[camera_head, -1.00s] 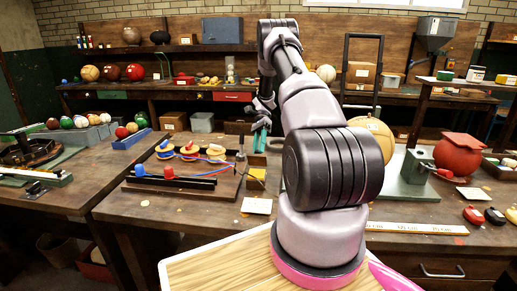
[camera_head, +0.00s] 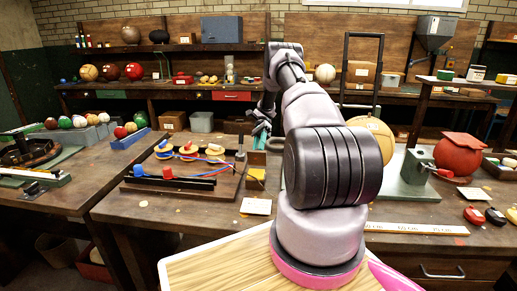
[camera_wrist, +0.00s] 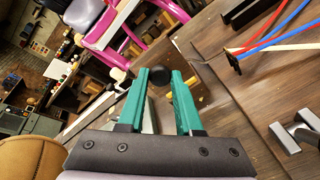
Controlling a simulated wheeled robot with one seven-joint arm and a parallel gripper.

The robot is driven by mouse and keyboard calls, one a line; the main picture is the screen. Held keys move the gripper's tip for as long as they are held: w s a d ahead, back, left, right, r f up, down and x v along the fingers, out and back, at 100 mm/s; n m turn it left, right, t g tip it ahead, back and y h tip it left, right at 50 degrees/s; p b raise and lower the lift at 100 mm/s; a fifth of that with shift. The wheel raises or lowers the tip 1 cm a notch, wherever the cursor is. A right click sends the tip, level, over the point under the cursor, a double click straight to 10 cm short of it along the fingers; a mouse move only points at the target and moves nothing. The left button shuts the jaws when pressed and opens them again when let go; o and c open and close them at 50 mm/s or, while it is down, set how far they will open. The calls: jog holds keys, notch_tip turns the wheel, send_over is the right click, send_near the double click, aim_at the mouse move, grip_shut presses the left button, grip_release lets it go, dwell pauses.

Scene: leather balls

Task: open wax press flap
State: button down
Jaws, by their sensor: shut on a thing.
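My gripper (camera_head: 262,130), with teal fingers, is above the back right of the middle bench's wooden board. In the wrist view my gripper (camera_wrist: 161,76) is shut on a dark round knob (camera_wrist: 158,77) between its fingertips. In the head view a small brown upright panel (camera_head: 256,158) stands just below my gripper, with a yellow piece (camera_head: 256,174) in front of it. This looks like the wax press with its flap raised, but the pictures do not label it. The join between knob and panel is hidden.
The wooden board (camera_head: 190,193) holds coloured spools and black bars with red and blue knobs. A white card (camera_head: 256,206) lies in front. A tan ball (camera_head: 378,130) is partly behind my arm.

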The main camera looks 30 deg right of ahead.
jog(key=c, duration=0.6)
grip_release()
notch_tip(320, 180, up, 10)
dwell(0.3)
